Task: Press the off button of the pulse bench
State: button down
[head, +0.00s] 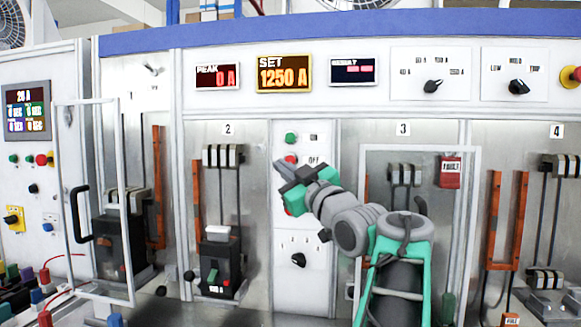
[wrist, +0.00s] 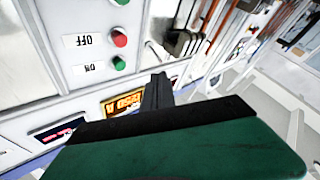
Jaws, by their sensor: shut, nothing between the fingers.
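The pulse bench (head: 350,110) is a grey panel with a blue top edge. On its narrow column between bays 2 and 3, a green button (head: 291,138) sits above the red off button (head: 291,159), beside an "OFF" label (head: 313,160). The wrist view shows them upside down: the red off button (wrist: 119,38), its "OFF" label (wrist: 85,41) and the green button (wrist: 119,63) with its "ON" label. My gripper (head: 281,168) is shut and empty, its tips just below and left of the red button. In the wrist view its fingers (wrist: 157,90) are right of the buttons, apart from them.
Below, another red button (head: 289,210) is partly hidden by my gripper. A rotary knob (head: 298,260) is lower on the column. A framed clear door (head: 95,200) stands open at left. A breaker (head: 218,265) is in bay 2. Displays include "SET 1250 A" (head: 283,75).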

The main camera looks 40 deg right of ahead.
aim_at(290, 160)
jog(key=w+d+p, duration=0.5)
jog(key=d+p, duration=0.1)
jog(key=d, duration=0.1)
jog(key=shift+w, duration=0.25)
dwell(2.1)
jog(key=shift+w+d, duration=0.15)
jog(key=shift+d, duration=0.1)
